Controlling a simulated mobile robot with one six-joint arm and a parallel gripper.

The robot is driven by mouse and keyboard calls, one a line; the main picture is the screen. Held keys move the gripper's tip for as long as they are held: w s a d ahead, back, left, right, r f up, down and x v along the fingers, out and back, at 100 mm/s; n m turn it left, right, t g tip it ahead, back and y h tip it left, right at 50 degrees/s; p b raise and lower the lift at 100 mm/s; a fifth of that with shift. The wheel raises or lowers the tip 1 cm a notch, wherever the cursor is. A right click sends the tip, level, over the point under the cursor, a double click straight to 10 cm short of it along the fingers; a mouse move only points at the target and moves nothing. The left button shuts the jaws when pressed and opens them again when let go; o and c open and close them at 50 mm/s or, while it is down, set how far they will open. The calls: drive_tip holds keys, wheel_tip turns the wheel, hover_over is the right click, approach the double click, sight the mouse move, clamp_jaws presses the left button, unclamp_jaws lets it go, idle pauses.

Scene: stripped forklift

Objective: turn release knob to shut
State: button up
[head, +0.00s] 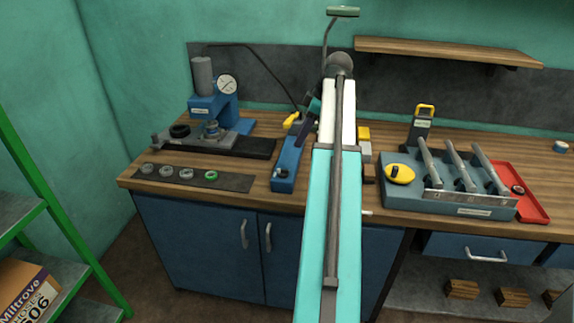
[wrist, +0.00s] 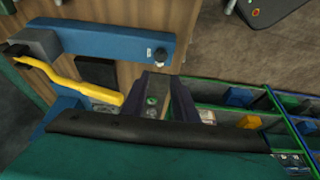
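The blue hand pump (head: 289,160) lies on the wooden bench, left of my arm in the head view. Its blue body (wrist: 105,43) runs across the top of the wrist view. The release knob (wrist: 161,57) is small, dark and pale-capped, at the body's right end; its setting cannot be read. In the head view a small pale spot at the pump's near end seems to be the knob (head: 281,173). My gripper (wrist: 162,86) is open, its two dark fingers apart and empty, close to the knob but not around it. In the head view my gripper (head: 304,125) is beside the pump.
A yellow lever (wrist: 85,88) is at the pump's left end. A blue press with a gauge (head: 212,108) and a dark mat of rings (head: 192,177) stand to the left. A tool block (head: 450,201) and red tray (head: 528,199) are to the right. A wooden shelf (head: 445,50) hangs behind.

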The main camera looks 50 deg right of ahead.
sight(286, 170)
drive_tip(key=shift+p+x, duration=1.6)
drive_tip(key=shift+x, duration=5.05)
clamp_jaws()
